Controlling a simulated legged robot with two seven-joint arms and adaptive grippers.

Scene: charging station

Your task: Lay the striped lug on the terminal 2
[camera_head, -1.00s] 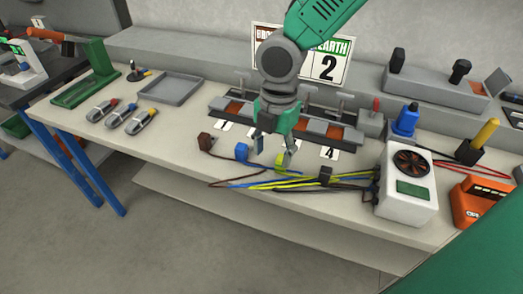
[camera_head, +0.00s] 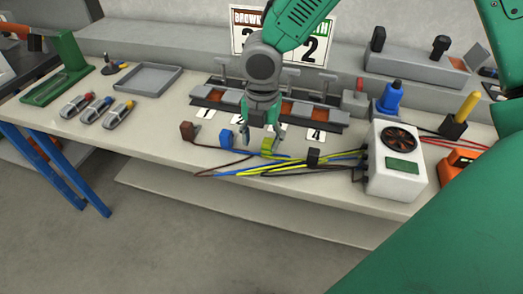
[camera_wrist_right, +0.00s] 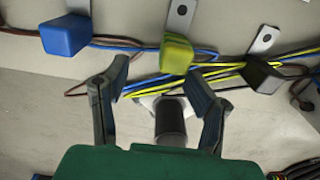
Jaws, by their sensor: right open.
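The striped lug has a yellow-green block (camera_head: 267,146) and lies on the bench; the right wrist view shows the block (camera_wrist_right: 177,53) with its flat metal tongue (camera_wrist_right: 182,14) pointing away. My right gripper (camera_head: 262,140) is open and empty above the bench at this lug. In the wrist view its fingers (camera_wrist_right: 160,85) are spread on the near side of the block, with nothing between them at the tips. Terminal 2 (camera_head: 234,98) is on the terminal strip behind the lugs, partly covered by my arm. My left gripper is not in view.
A brown lug (camera_head: 187,131) and a blue lug (camera_head: 226,139) lie left of it, a black one (camera_head: 313,157) right. Loose wires (camera_head: 335,164) run to the white fan box (camera_head: 396,170). A grey tray (camera_head: 148,79) sits at the left.

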